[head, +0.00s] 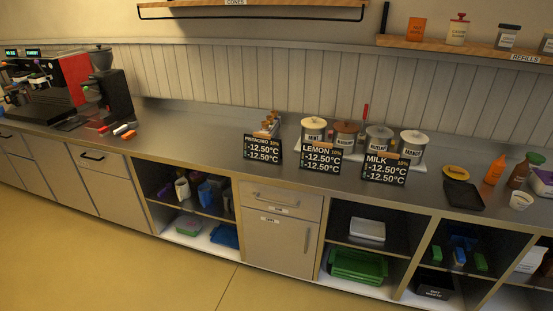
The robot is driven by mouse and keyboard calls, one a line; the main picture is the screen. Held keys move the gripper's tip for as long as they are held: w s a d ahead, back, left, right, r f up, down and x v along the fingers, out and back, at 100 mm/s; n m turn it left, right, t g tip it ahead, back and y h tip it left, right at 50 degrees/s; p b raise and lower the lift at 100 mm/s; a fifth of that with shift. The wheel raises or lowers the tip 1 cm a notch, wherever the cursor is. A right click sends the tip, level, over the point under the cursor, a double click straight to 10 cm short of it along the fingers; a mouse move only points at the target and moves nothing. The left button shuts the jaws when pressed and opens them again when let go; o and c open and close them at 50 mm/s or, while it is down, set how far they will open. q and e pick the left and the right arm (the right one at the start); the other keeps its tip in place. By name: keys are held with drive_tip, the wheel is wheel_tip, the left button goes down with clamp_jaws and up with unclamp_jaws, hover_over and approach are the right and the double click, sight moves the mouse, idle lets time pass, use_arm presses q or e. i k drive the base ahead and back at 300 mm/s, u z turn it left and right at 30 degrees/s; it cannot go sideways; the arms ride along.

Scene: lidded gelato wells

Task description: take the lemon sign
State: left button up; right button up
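The lemon sign (320,157) is a black card with white letters, "LEMON" and "-12.50°C", standing near the front edge of the counter. It is the middle one of three similar signs. The pistachio sign (263,149) stands to its left and the milk sign (386,169) to its right. Behind the lemon sign are lidded canisters, one with a pale lid (314,123) and one with a brown lid (346,129). Neither of my grippers is in the head view.
The steel counter (190,135) is clear left of the signs. A red coffee machine (62,82) and a black grinder (112,90) stand at the far left. A black pad (464,195), an orange bottle (495,169) and a white cup (521,200) are at the right. Open shelves lie below.

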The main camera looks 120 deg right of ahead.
sight(319, 157)
drive_tip(key=z, duration=4.35)
drive_tip(key=k, duration=0.55)
drive_tip(key=u, duration=0.75)
drive_tip(key=i, duration=0.7)
drive_tip(key=u, duration=0.8)
drive_tip(key=i, duration=1.6)
drive_tip(key=z, duration=1.1)
drive_tip(key=i, duration=0.85)
drive_tip(key=z, duration=0.8)
